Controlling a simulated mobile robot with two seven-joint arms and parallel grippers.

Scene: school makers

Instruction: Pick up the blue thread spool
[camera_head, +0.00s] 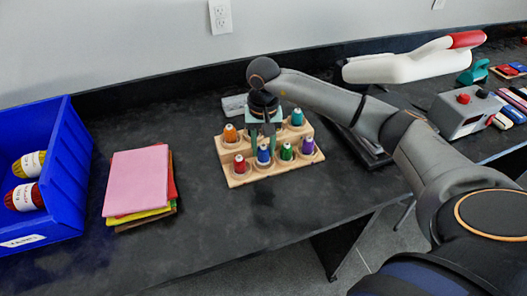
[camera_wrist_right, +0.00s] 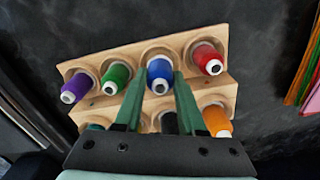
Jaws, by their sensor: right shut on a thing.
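The blue thread spool (camera_head: 263,155) stands in the front row of a wooden spool rack (camera_head: 237,180), between the red spool (camera_head: 239,164) and the green spool (camera_head: 286,152). My right gripper (camera_head: 264,140) reaches down over the rack from behind. In the right wrist view the green fingertips (camera_wrist_right: 160,78) lie on both sides of the blue spool (camera_wrist_right: 160,72), shut on it. The spool is upright and appears still within its round seat. My left gripper is not in view.
Orange (camera_head: 230,133), teal (camera_head: 297,117) and purple (camera_head: 308,146) spools stand close around in the rack. Stacked felt sheets (camera_head: 137,183) and a blue bin (camera_head: 62,190) with yarn are to the left. The black table between the bin and the rack is partly clear.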

